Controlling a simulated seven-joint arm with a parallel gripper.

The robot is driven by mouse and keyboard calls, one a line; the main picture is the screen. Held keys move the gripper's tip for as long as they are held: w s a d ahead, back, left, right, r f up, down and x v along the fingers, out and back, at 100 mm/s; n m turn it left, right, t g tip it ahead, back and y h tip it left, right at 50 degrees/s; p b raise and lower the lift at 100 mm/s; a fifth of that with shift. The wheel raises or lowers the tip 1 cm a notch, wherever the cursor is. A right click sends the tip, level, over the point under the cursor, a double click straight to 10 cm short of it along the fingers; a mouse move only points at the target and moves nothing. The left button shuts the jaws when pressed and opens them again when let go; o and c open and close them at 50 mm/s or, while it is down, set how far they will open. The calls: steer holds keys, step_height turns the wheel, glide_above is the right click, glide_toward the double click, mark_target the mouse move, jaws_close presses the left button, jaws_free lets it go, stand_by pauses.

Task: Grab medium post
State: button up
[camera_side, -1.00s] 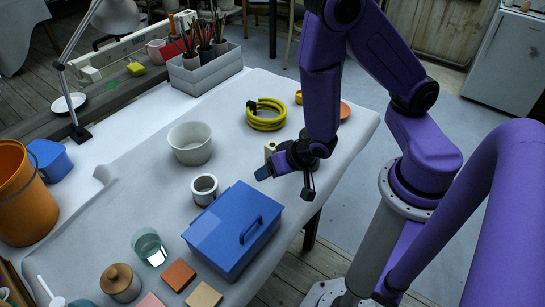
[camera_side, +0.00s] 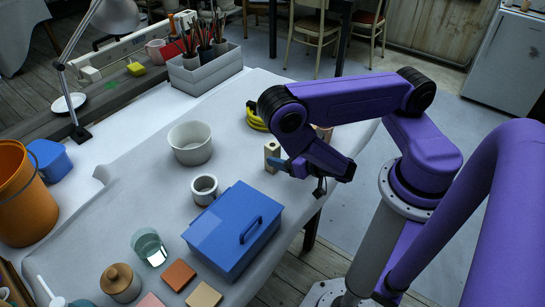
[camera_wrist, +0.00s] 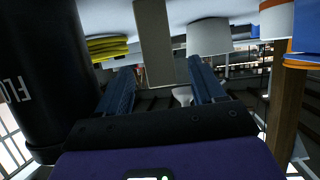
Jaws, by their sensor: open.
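The post, a small upright beige block (camera_side: 272,155), stands near the table's right edge in the side view. In the wrist view the post (camera_wrist: 153,40) rises just beyond and between my fingertips. My gripper (camera_side: 292,168) is low at the table edge, to the right of the post, with its blue fingers pointing toward it. In the wrist view the two fingers of my gripper (camera_wrist: 160,72) are spread apart with nothing held. I cannot tell whether a fingertip touches the post.
A blue toolbox (camera_side: 232,230) and a small mug (camera_side: 204,189) stand in front and left of the post. A white bowl (camera_side: 190,143) is farther left. A yellow coil (camera_side: 254,116) lies behind, partly hidden by my arm. The table (camera_side: 238,165) is bare between them.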

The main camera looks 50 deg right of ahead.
mark_target(268, 151)
steer(key=shift+x, duration=3.35)
steer(key=c, duration=1.2)
